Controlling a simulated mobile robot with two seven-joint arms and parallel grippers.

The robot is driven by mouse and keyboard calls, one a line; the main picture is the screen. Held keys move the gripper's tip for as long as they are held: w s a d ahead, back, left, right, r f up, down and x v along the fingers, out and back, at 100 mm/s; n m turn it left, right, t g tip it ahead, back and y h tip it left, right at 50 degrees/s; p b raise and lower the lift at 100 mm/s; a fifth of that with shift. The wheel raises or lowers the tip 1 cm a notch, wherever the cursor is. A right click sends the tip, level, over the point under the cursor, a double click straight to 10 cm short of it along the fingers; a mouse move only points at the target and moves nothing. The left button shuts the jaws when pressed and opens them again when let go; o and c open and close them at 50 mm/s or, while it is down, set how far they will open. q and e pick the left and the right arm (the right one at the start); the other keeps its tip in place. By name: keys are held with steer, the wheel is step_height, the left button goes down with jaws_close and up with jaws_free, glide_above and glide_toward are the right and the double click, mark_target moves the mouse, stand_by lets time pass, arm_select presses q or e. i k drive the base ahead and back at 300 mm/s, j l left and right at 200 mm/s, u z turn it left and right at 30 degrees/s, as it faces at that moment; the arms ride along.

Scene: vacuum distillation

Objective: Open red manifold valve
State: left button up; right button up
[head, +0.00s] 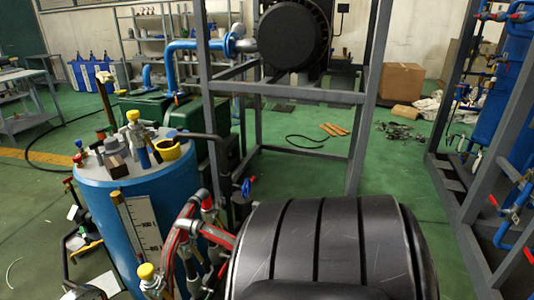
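A red manifold of curved pipe (172,240) with metal fittings stands at the right side of a blue cylindrical tank (100,215). A fitting with a red part (207,204) sits at the manifold's upper end; I cannot tell whether this is the valve handle or whether it is open. A yellow-capped fitting (147,272) stands at the manifold's lower left. A small blue handwheel (246,187) is just to the right of the manifold. Neither of my grippers can be made out in the head view.
A large black ribbed cylinder (320,240) fills the bottom middle, close to the manifold's right side. A grey steel frame (361,110) stands behind it. The tank top carries several fittings and a yellow ring-shaped part (170,150). Green floor (400,175) is open to the right.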

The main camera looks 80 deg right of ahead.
mark_target(221, 273)
steer(key=z, duration=2)
steer(key=i+l+u, duration=0.15)
steer(key=l+u, duration=0.25)
steer(key=i+l+u, duration=0.15)
steer(key=l+u, duration=0.65)
